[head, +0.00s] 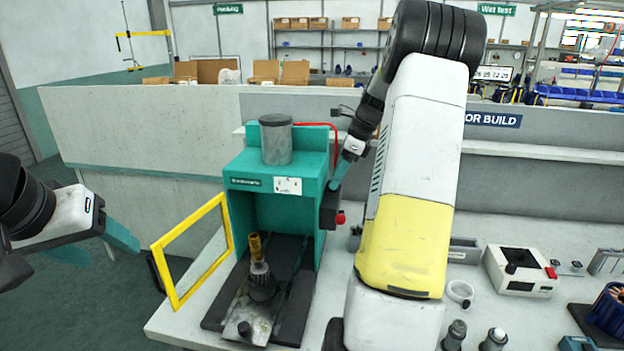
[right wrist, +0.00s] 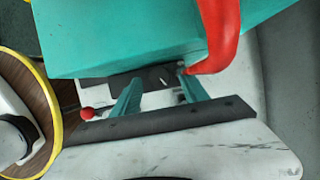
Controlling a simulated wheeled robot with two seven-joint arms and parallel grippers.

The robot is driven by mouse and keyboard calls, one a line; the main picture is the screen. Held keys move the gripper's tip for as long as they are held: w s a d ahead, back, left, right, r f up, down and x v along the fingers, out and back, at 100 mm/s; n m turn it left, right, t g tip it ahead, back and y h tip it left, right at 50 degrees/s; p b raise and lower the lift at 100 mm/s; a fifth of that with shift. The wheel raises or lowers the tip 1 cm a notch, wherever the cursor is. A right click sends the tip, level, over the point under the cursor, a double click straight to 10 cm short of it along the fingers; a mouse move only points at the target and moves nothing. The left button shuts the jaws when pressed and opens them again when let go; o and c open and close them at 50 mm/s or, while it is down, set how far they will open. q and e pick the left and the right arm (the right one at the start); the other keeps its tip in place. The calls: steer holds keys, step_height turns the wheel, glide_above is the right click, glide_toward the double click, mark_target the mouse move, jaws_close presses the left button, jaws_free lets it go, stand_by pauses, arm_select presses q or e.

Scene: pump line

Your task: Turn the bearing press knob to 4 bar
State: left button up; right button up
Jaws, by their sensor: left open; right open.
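The bearing press (head: 240,183) is a teal frame with a grey cylinder (head: 276,142) on top. A dark control box (head: 329,207) with a red button (head: 340,218) is on its right side. In the right wrist view, a dark panel (right wrist: 148,78) with a small white mark lies near the fingertips; the knob's setting is too small to read. My right gripper (head: 338,182) is beside the press, just above the box. Its two teal fingers are apart in the right wrist view (right wrist: 160,88), with nothing clearly held. My left gripper (head: 98,244) is open and empty at the left, away from the press.
A yellow guard frame (head: 168,270) stands open left of the press. A grey box with a red button (head: 520,270) and small parts stand on the bench at right. Behind is a low partition (head: 140,120).

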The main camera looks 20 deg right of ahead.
steer(key=shift+x, duration=0.8)
jaws_close()
steer(key=shift+n+g, duration=0.5)
steer(key=shift+n, duration=1.1)
jaws_free()
steer(key=shift+y, duration=0.3)
